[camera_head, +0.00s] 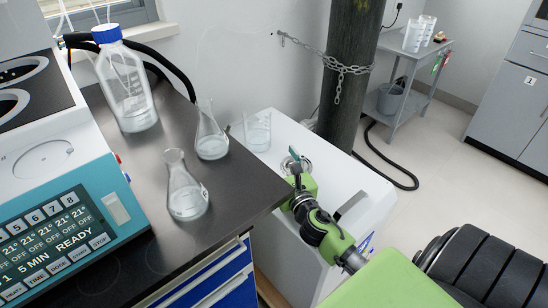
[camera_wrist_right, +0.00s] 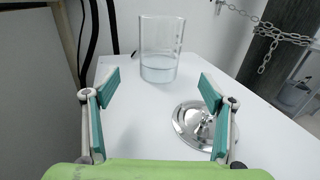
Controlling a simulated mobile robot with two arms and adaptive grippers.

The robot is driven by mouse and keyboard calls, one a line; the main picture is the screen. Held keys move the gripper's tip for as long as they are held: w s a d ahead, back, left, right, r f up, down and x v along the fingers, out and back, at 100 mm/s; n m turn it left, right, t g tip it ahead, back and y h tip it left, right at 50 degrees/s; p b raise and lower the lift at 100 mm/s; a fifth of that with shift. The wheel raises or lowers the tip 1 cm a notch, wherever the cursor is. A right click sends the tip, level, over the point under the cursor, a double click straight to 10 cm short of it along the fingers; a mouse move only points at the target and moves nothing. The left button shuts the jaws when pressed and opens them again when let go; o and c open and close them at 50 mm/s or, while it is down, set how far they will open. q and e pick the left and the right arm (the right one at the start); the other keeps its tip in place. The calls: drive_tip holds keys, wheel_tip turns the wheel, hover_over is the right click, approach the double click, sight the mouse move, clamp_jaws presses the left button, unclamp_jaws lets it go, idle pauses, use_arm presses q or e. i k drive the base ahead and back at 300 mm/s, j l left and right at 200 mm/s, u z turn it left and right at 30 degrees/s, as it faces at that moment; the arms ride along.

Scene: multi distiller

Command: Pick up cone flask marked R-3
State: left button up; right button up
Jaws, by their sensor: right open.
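Two clear conical flasks stand upright on the dark bench top (camera_head: 150,215) in the head view. The nearer flask (camera_head: 187,195) is close to the bench's right part and holds a little clear liquid. The farther flask (camera_head: 211,143) stands behind it, near the back right edge. Their markings are too small to read, so I cannot tell which is R-3. My right gripper (camera_head: 293,158) is over the white unit, to the right of both flasks and apart from them. In the right wrist view its fingers (camera_wrist_right: 160,82) are spread and empty. My left gripper is out of view.
A beaker (camera_head: 257,135) with liquid stands on the white unit (camera_head: 345,172); the right wrist view shows it ahead (camera_wrist_right: 160,68). A round metal lid (camera_wrist_right: 196,125) lies beside it. A blue-capped bottle (camera_head: 126,85) and teal-fronted device (camera_head: 70,225) stand left. A chained dark cylinder (camera_head: 352,60) stands behind.

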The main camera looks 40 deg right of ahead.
sight(187, 200)
drive_tip(key=k+j, duration=0.2)
drive_tip(key=k, duration=0.3)
drive_tip(key=k+j, duration=0.15)
drive_tip(key=k, duration=0.3)
